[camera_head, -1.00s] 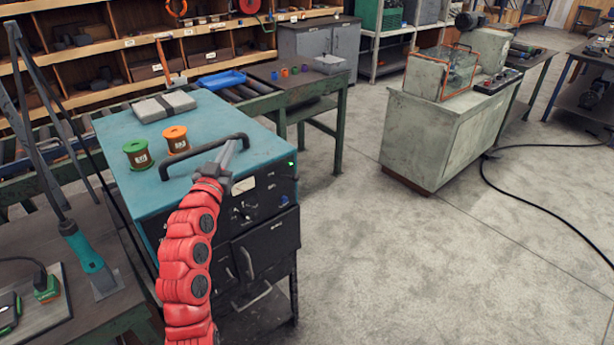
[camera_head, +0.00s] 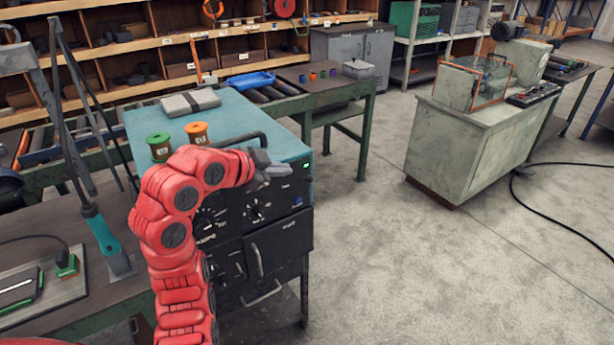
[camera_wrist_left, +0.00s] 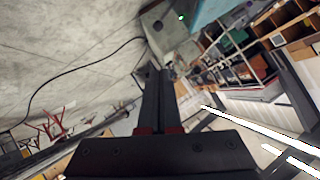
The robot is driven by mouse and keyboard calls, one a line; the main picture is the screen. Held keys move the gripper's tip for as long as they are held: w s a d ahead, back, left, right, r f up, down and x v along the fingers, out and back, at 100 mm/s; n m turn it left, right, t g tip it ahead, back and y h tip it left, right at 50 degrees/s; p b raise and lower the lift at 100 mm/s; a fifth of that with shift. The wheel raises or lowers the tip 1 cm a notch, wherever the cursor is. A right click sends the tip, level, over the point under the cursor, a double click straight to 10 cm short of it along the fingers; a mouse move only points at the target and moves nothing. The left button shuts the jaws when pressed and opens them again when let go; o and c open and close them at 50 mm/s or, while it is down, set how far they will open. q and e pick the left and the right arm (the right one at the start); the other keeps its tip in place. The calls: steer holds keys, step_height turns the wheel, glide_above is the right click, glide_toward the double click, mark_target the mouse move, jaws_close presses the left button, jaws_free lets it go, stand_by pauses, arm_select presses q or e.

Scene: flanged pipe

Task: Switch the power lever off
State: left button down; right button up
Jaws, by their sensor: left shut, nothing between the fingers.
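The teal power unit (camera_head: 285,135) has a black front panel (camera_head: 278,235) with dials and a small blue knob (camera_head: 298,201). A green light (camera_head: 306,165) glows at its upper right; it also shows in the left wrist view (camera_wrist_left: 181,17). I cannot make out the power lever; my left gripper covers part of the upper panel. My left gripper (camera_head: 286,171) is shut and empty at the panel's top edge, left of the light; whether it touches is unclear. Its closed fingers (camera_wrist_left: 161,75) point toward the unit in the left wrist view. My right gripper is not in view.
A black handle (camera_head: 250,138) arches over the unit's top, close to my left gripper. Green (camera_head: 159,147) and orange (camera_head: 196,132) spools stand on top. A workbench (camera_head: 60,300) is at left. Open floor (camera_head: 400,270) lies to the right.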

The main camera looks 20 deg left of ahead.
mark_target(303, 178)
arm_select(q)
steer(key=shift+w+d, duration=0.1)
steer(key=a+f+p+x, duration=0.2)
steer(key=p+x, duration=0.3)
steer(key=x, duration=0.7)
steer(key=shift+p, duration=0.35)
steer(key=shift+d+f, duration=0.1)
steer(key=shift+f, duration=0.1)
